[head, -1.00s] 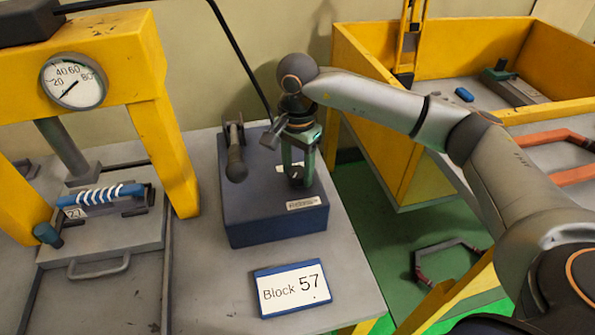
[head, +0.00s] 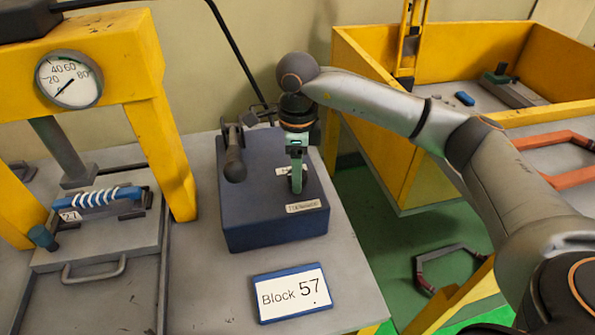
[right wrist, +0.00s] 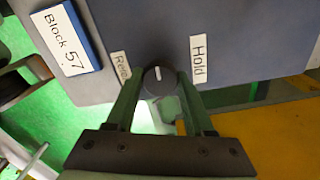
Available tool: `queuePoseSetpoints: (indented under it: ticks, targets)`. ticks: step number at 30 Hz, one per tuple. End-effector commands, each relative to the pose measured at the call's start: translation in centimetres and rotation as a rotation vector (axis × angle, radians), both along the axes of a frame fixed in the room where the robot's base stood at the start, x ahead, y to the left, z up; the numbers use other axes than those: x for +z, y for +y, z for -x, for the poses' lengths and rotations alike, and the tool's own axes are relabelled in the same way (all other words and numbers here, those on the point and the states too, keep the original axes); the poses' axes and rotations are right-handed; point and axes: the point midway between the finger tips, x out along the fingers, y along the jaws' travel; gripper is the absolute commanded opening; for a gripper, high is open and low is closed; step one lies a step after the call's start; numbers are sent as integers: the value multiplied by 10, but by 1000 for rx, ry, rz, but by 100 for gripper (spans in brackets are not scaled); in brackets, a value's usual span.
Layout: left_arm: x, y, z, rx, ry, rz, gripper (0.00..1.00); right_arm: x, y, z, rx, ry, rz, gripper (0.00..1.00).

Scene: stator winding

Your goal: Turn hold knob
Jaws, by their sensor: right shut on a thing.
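The hold knob (right wrist: 158,82) is a small dark round knob with a white pointer line. In the right wrist view it sits between my right gripper's green fingers, and its pointer lies between the "Hold" label (right wrist: 198,60) and a partly hidden label starting "Rele" (right wrist: 121,66). My right gripper (head: 297,188) is shut on the knob, pointing down at the top of the blue control box (head: 255,215). In the head view the fingers hide the knob. My left gripper is not in view.
A lever with a dark handle (head: 235,165) stands on the box, left of my gripper. A "Block 57" sign (head: 291,293) lies in front. A yellow press with a gauge (head: 69,79) stands left, with a blue wound piece (head: 98,198) below. A yellow bin (head: 390,155) is right.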

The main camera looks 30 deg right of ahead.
Motion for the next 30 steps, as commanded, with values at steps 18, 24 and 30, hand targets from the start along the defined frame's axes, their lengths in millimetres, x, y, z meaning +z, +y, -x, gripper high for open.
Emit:
queuePoseSetpoints:
  ticks: [18,24,30]
  targets:
    - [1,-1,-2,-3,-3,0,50,2,-1,0,-589,-4,1,0]
    - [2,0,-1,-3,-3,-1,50,2,-1,0,-779,-3,1,0]
    - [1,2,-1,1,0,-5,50,2,0,0,-969,-2,1,0]
